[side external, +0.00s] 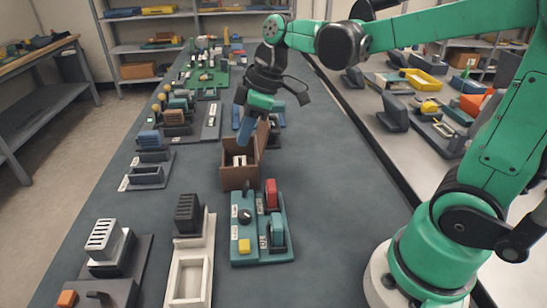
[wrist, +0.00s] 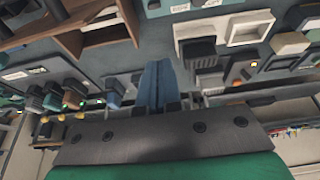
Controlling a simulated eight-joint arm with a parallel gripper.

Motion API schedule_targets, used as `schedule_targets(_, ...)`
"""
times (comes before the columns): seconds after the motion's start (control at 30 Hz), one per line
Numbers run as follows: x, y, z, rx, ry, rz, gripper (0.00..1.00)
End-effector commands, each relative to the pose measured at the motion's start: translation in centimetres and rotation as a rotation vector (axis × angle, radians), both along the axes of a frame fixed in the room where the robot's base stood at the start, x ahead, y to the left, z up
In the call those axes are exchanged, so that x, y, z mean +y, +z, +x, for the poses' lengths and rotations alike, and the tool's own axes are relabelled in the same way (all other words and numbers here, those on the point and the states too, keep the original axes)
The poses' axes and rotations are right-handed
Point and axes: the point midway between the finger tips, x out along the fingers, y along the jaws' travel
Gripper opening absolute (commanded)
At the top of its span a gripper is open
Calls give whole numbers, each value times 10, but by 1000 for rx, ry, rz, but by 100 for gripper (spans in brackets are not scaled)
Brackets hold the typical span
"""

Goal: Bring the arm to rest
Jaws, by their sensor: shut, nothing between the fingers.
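My gripper (side external: 243,142) hangs from the green and black arm above the bench, with its blue fingers pointing down. The fingertips are by the upper rim of a brown open box (side external: 228,179); I cannot tell whether they touch it. In the wrist view my gripper's blue fingers (wrist: 158,72) lie together with nothing between them. The brown box also shows at the upper left of the wrist view (wrist: 122,33). Pale pieces (side external: 239,160) lie inside the box.
A teal panel (side external: 262,251) with a red block, a black knob and a yellow button stands in front of the box. A white tray (side external: 190,272) with a black slotted block is to its left. Several devices line the bench's left side. The bench's right strip is clear.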

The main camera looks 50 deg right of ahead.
Motion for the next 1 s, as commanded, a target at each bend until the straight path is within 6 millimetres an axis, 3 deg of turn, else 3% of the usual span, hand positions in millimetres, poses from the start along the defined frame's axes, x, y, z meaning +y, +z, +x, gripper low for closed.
schedule_targets(0.57, -4, 7, -10, -7, -48, -5, 0)
schedule_targets(1.0, -11, -7, -61, -214, -703, 68, 0)
